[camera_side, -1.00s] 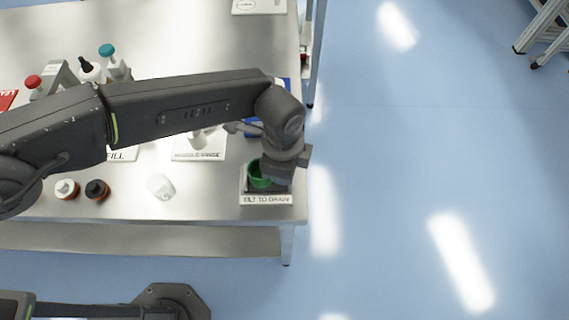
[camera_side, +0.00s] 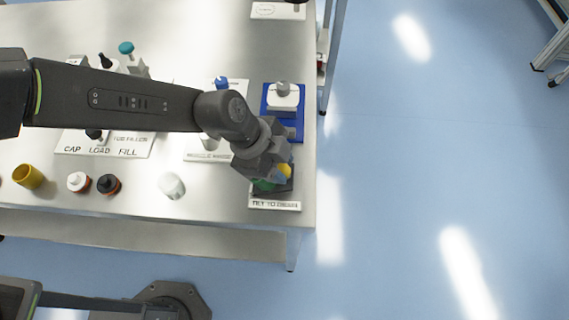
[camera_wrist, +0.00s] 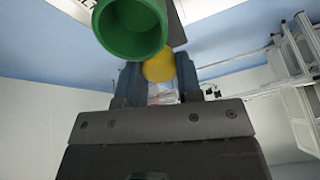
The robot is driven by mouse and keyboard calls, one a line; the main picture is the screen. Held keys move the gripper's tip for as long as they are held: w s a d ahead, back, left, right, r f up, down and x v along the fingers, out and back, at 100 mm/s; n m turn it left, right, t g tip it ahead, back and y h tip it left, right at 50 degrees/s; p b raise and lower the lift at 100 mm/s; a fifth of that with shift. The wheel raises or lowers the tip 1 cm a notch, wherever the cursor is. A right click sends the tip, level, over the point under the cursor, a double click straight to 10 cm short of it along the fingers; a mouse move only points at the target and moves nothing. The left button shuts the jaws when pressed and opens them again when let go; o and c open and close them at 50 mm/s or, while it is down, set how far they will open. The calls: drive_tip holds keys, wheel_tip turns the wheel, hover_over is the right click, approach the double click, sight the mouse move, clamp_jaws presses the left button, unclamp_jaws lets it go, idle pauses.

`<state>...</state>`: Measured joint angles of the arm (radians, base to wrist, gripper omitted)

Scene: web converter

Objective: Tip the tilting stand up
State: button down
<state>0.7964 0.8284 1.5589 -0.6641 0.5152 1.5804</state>
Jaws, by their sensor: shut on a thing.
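The tilting stand (camera_side: 286,186) is a dark unit on a white base plate (camera_side: 274,205) labelled "TILT TO DRAIN", at the table's front right corner. A green cup (camera_side: 264,185) is at the stand, mostly hidden under my gripper. In the wrist view the green cup (camera_wrist: 132,30) shows its open mouth, close above the fingers. A yellow knob (camera_side: 285,171) shows beside my gripper (camera_side: 274,172). In the wrist view the yellow knob (camera_wrist: 158,66) sits between the two fingers of my gripper (camera_wrist: 158,72), which is shut on it. The stand's exact tilt is hidden.
A blue stand with a white-topped piece (camera_side: 284,97) is just behind. The table's right edge (camera_side: 312,190) is close; open floor lies beyond.

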drive_tip(key=shift+a+r+h, duration=0.4)
drive_tip(key=shift+a+h, duration=0.3)
drive_tip(key=shift+h, duration=0.2)
drive_tip(key=c, duration=0.8)
unclamp_jaws()
drive_tip(key=shift+a, duration=0.1)
drive_tip(key=v, duration=1.3)
drive_tip(key=shift+a+r, duration=0.3)
